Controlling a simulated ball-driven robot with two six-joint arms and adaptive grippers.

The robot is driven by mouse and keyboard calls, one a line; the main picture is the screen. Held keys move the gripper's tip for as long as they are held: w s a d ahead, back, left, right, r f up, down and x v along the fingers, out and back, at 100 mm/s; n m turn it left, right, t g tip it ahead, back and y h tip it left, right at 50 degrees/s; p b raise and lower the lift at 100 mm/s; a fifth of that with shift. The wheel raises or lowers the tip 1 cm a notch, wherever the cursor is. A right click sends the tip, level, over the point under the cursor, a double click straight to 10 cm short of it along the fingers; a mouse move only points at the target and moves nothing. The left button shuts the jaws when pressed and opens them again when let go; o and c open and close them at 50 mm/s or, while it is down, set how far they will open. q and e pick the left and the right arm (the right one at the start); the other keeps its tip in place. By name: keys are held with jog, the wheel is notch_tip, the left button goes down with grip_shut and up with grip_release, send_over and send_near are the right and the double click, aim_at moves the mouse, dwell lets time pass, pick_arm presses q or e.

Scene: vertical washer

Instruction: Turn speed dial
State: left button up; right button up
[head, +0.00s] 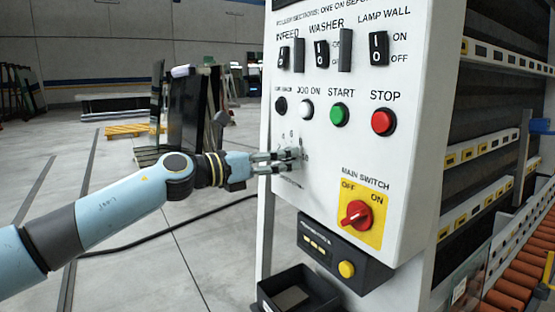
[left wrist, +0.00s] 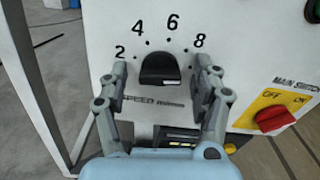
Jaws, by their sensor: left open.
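The black speed dial (left wrist: 160,70) is on the white panel in the left wrist view, under the printed numbers 2, 4, 6 and 8. My left gripper (left wrist: 162,76) is open, with one finger on each side of the dial. A gap shows between each finger and the dial, so it is not gripped. In the head view my left gripper (head: 298,160) reaches the panel's left part and hides most of the dial. My right gripper is not in view.
The white control panel (head: 345,140) carries a green start button (head: 340,115), a red stop button (head: 383,122) and a red main switch (head: 357,214) on a yellow plate. A black box with a yellow button (head: 346,269) sits below. Open floor lies left.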

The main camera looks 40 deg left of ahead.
pick_arm(q)
jog(key=s+a+n+p, duration=0.25)
jog(key=s+n, duration=0.25)
jog(key=n, duration=1.1)
jog(key=s+a+n+p, duration=0.1)
jog(key=s+n+p, duration=0.25)
jog(key=n, duration=1.25)
jog(key=s+a+f+n+y+b, duration=0.1)
jog(key=a+f+y+b, duration=0.1)
jog(key=f, duration=0.6)
jog(key=s+a+f+n+g+y+b, duration=0.1)
jog(key=a+f, duration=0.3)
jog(key=f, duration=0.4)
jog(key=s+a+f+n+y+b, duration=0.2)
jog(key=s+a+f+y+b, duration=0.1)
jog(key=f, duration=0.5)
jog(key=shift+f+g, duration=0.15)
jog(key=shift+g, duration=0.25)
